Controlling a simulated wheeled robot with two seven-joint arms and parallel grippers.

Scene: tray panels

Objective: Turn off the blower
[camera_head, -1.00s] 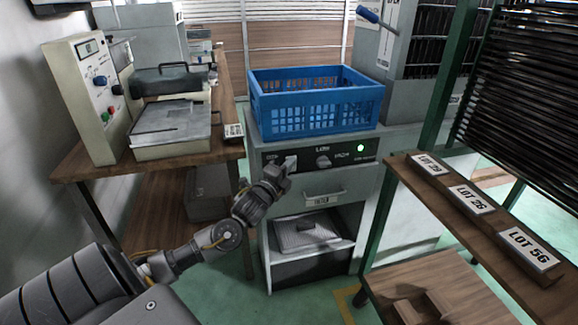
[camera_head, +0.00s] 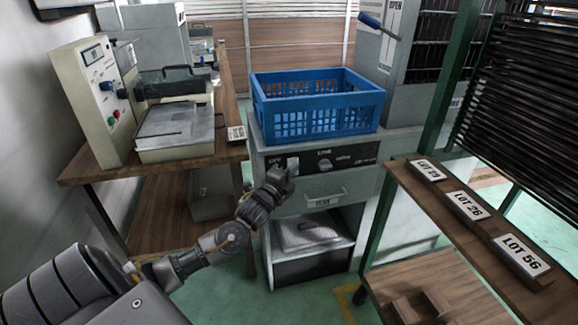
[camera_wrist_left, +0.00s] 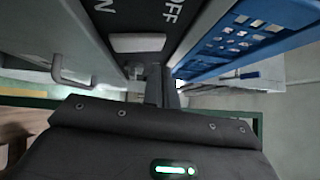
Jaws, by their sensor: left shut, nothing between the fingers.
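The blower is a grey cabinet (camera_head: 350,186) with a dark control panel. The panel has a round knob (camera_head: 324,163) at its middle and a pale switch (camera_head: 292,162) at its left end. The left wrist view shows the pale switch (camera_wrist_left: 137,42) between the OFF and ON letters. No green light shows on the panel now. My left gripper (camera_head: 284,176) is shut and empty, its tips close to the switch; they also show in the left wrist view (camera_wrist_left: 162,90). I cannot tell whether they touch the panel. My right gripper is out of view.
A blue crate (camera_head: 318,117) stands on top of the cabinet. A drawer handle (camera_head: 325,196) sticks out below the panel. A wooden bench with a beige machine (camera_head: 97,95) is on the left. A shelf with lot signs (camera_head: 467,204) is on the right.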

